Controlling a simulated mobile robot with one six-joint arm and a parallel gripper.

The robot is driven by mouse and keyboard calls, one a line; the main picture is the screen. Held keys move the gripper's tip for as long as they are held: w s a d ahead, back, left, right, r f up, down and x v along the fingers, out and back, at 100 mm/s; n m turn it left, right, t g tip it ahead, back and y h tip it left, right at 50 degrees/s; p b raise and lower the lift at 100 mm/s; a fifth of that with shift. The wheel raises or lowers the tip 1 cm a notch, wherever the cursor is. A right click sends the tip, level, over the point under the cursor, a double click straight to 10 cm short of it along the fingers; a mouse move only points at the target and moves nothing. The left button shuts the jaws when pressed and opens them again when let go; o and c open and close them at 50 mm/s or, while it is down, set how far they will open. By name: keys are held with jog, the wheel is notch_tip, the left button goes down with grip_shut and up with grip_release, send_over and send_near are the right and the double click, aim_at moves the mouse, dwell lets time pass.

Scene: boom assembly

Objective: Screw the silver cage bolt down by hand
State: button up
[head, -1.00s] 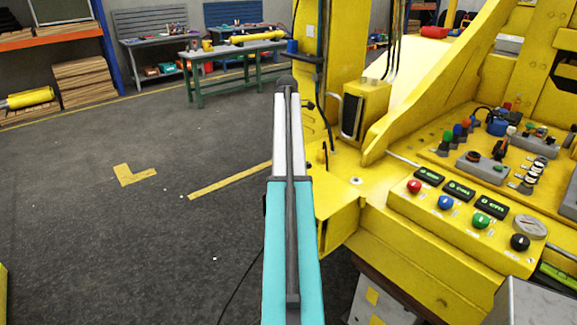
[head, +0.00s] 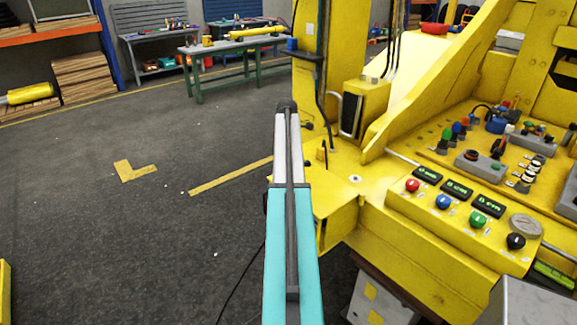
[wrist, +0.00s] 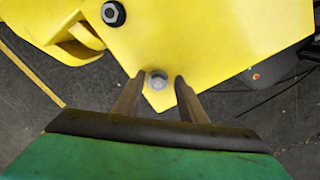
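The silver cage bolt (wrist: 157,78) is a hex-headed bolt on a yellow plate (wrist: 205,42), near the plate's pointed corner in the wrist view. My gripper (wrist: 158,80) has its two brown fingers apart, one on each side of the bolt head. A gap shows between each fingertip and the bolt, so it is open and holds nothing. How far the fingertips are above the plate is hard to tell. In the head view my teal arm stands in the middle and my gripper is hidden.
A second, darker nut or bolt (wrist: 113,13) sits farther up the yellow plate. In the head view a control panel (head: 460,207) with coloured knobs lies to the right, beside a yellow column (head: 318,70). A green workbench (head: 235,50) stands far behind.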

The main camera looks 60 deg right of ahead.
grip_shut()
jog(key=shift+d, duration=0.6)
jog(key=shift+a+r, duration=0.1)
jog(key=shift+a, duration=0.3)
jog(key=shift+a, duration=0.2)
jog(key=shift+m, duration=0.5)
